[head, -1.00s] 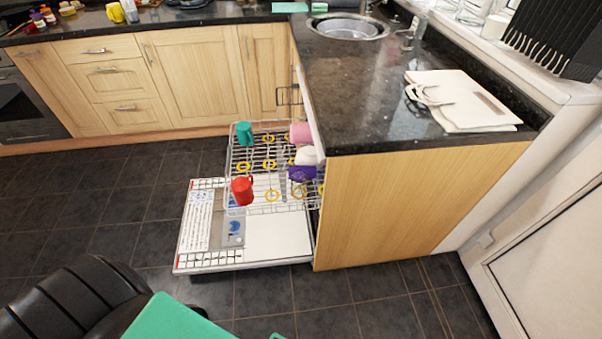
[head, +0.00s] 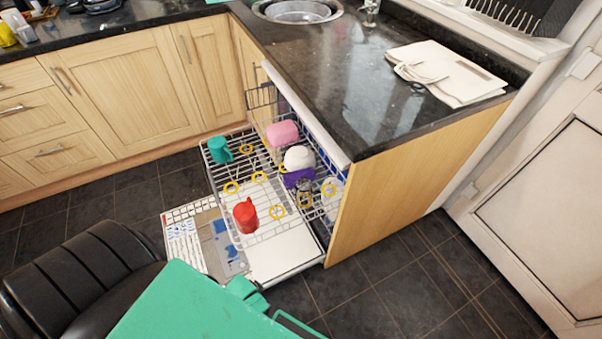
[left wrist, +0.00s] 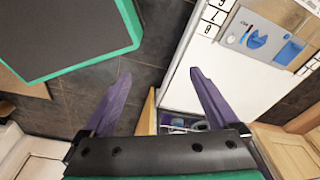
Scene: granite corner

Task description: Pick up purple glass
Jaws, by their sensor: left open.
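A purple glass (head: 298,178) sits in the pulled-out dishwasher rack (head: 262,236) in the head view, beside and partly below a white rounded item (head: 299,158). Its lower part is partly hidden by rack wires. My left gripper (left wrist: 160,73) shows in the left wrist view with its two purple fingers spread apart and nothing between them. A small part of the rack shows beyond the fingers there, too small to make out the glass. The left gripper's fingers do not show in the head view. My right gripper is in neither view.
The rack also holds a red mug (head: 245,214), a teal mug (head: 220,149) and a pink cup (head: 283,133). Floor at lower right is clear.

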